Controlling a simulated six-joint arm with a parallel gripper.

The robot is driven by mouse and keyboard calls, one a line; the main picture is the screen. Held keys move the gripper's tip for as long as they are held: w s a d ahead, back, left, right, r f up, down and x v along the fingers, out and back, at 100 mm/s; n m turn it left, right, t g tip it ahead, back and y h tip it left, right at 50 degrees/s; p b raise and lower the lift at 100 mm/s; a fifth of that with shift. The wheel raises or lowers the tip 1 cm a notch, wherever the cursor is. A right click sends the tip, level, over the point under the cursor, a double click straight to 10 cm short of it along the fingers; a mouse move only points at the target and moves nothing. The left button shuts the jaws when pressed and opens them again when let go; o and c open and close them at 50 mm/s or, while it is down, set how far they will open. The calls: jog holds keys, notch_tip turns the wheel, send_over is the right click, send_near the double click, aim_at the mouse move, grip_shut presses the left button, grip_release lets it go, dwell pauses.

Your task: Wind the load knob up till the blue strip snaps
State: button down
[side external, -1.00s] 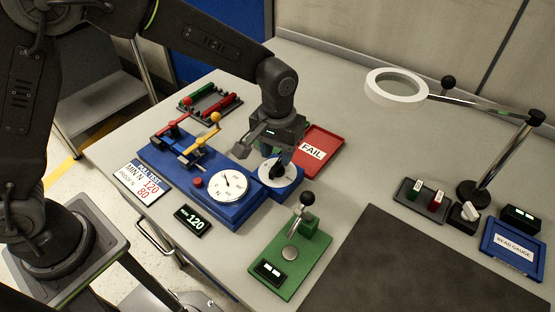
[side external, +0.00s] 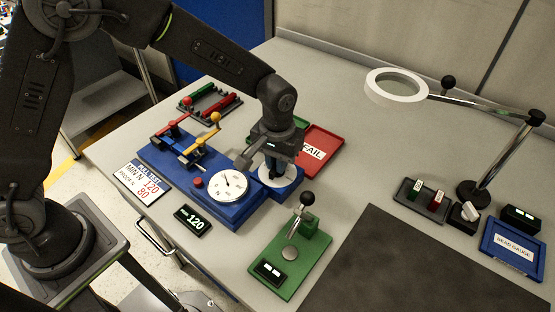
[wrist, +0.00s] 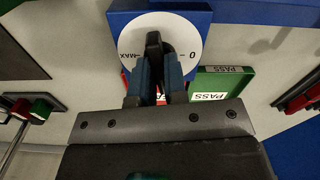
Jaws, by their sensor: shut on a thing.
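The load knob is a black grip (wrist: 153,42) on a white dial (wrist: 190,32) marked 0 and MAX. The dial (side external: 291,183) also shows in the side view, at the right end of the blue tester (side external: 240,212). My gripper (wrist: 155,68) is shut on the knob from above, one finger on each side. In the side view my gripper (side external: 275,172) hides most of the knob. A round white gauge (side external: 227,186) with a dark needle sits beside the dial. Red (side external: 172,127) and yellow (side external: 203,143) clamp levers stand at the tester's far end. I cannot make out the blue strip.
A red FAIL tray (side external: 322,146) lies right behind my gripper; a green PASS tray (wrist: 222,85) shows in the wrist view. A green fixture (side external: 290,262) with a black-ball lever stands in front. A 120 display (side external: 193,219) lies near the gauge. A ring magnifier (side external: 396,88) overhangs the right.

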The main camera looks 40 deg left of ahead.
jog(key=shift+m, duration=3.3)
jog(key=c, duration=1.2)
grip_release()
jog(key=shift+o, duration=0.2)
jog(key=shift+r, duration=0.1)
notch_tip(320, 180, up, 14)
